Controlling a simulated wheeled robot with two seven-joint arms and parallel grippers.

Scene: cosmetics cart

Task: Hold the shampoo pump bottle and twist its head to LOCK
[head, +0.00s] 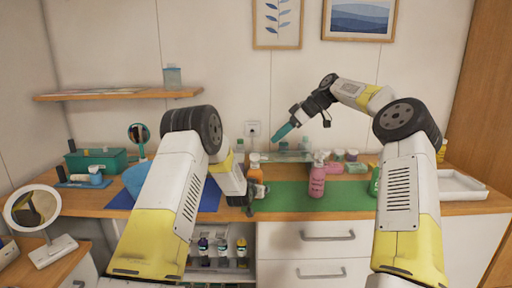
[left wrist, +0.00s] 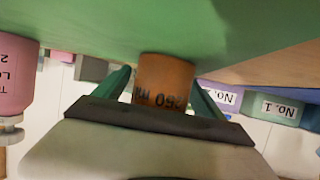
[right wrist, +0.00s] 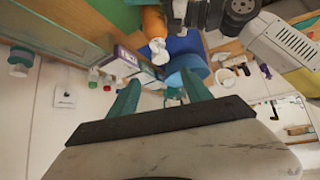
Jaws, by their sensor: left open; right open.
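My right gripper (head: 283,133) is open and empty, raised above and to the right of the bottle. The right wrist view shows the white pump head (right wrist: 159,51) beyond and above the fingertips. Any lock marking is too small to see.
A pink bottle (head: 317,180) stands right of the orange bottle. A green bottle (head: 374,182) is partly behind my right arm. A blue bowl (head: 135,178), teal box (head: 96,160) and round mirror (head: 33,208) are at left. A white tray (head: 460,186) is at right.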

